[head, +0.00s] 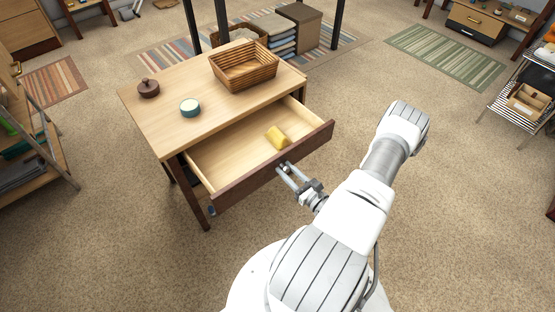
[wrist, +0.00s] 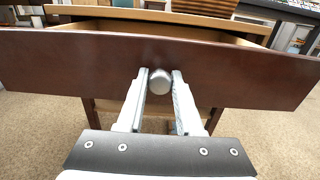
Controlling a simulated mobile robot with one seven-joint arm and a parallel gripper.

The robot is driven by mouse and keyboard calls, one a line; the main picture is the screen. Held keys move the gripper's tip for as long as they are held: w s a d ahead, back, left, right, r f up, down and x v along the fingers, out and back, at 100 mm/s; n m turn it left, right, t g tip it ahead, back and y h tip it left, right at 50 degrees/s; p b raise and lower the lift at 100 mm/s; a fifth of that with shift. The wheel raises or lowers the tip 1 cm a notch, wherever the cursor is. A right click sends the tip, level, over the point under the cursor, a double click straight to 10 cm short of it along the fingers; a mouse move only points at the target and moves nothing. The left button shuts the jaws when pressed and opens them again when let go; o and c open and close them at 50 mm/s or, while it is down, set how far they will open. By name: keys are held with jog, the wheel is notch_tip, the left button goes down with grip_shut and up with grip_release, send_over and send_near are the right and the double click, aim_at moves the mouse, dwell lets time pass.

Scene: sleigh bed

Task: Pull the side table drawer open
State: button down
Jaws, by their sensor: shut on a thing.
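The side table (head: 150,108) has a light wood top and dark legs. Its drawer (head: 222,163) stands well open, with a dark brown front (head: 262,172) and a light interior. A yellow block-like item (head: 278,137) lies inside near the front. In the wrist view, a round silver knob (wrist: 160,81) sits in the middle of the drawer front (wrist: 70,68). My gripper (wrist: 160,88) is shut on the knob, one finger on each side. In the head view my gripper (head: 284,170) is at the middle of the drawer front.
On the tabletop are a wicker basket (head: 243,66), a teal bowl (head: 190,107) and a brown lidded pot (head: 148,88). A shelf rack (head: 35,150) stands at the left. Open carpet (head: 470,220) lies to the right and in front.

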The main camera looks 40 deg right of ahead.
jog(key=shift+s, duration=0.85)
jog(key=c, duration=0.6)
grip_release()
jog(key=shift+o, duration=0.2)
jog(key=s+p, duration=0.2)
jog(key=s, duration=1.5)
jog(key=shift+s+d, duration=0.2)
jog(key=shift+d, duration=0.1)
